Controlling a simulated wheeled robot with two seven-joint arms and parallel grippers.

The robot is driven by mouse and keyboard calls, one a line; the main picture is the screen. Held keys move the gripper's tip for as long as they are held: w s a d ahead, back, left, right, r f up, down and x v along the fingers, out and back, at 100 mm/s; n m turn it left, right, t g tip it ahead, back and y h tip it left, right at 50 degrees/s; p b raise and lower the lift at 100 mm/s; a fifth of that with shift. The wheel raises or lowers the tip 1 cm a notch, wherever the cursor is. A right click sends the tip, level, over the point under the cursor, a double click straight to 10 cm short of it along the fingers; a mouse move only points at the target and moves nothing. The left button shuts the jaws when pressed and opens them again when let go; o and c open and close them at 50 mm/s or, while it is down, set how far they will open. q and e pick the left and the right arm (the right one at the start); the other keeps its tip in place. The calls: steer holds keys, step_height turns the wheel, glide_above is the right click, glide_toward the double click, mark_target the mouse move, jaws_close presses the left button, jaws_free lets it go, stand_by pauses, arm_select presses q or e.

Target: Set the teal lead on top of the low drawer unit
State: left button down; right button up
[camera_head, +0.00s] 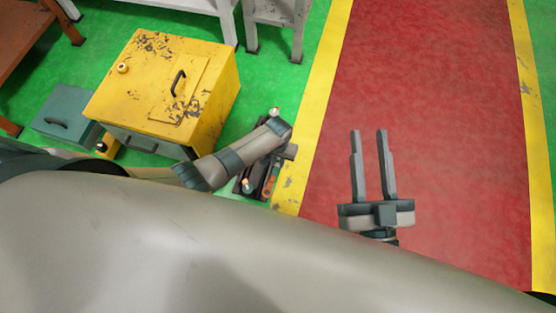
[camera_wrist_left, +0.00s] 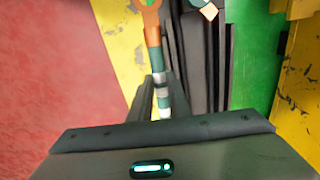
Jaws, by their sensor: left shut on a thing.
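The teal lead (camera_wrist_left: 155,58) is a thin teal rod-like piece with an orange ring-shaped end. It stands between the dark fingers of my left gripper (camera_wrist_left: 164,95) in the left wrist view, shut on its lower part. In the head view, my left gripper (camera_head: 262,178) is partly hidden by its arm, right of the yellow drawer unit and near the yellow floor line. My right gripper (camera_head: 368,145) is open and empty over the red floor.
A small blue-grey box (camera_head: 66,112) with a handle sits left of the drawer unit. A grey bench (camera_head: 215,8) and a brown-red frame (camera_head: 22,45) stand behind. The red lane (camera_head: 435,90) at the right is clear.

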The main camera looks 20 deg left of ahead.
arm_select(q)
steer(key=w+r, duration=0.6)
steer(key=r, duration=0.4)
steer(key=w+r+n, duration=0.1)
steer(key=w+r, duration=0.5)
steer(key=r, duration=0.3)
steer(key=w+r, duration=0.6)
steer(key=r, duration=0.4)
step_height(320, 180, up, 13)
steer(key=s+a, duration=0.1)
steer(key=s, duration=0.1)
steer(key=s+a+r, duration=0.2)
steer(key=s+r, duration=0.2)
steer(key=r, duration=0.2)
steer(key=s+a+r, duration=0.3)
steer(key=s+r, duration=0.2)
steer(key=r, duration=0.1)
steer(key=shift+a+r+m, duration=0.25)
steer(key=shift+a+m, duration=0.05)
steer(key=shift+a, duration=0.05)
steer(key=shift+a, duration=0.15)
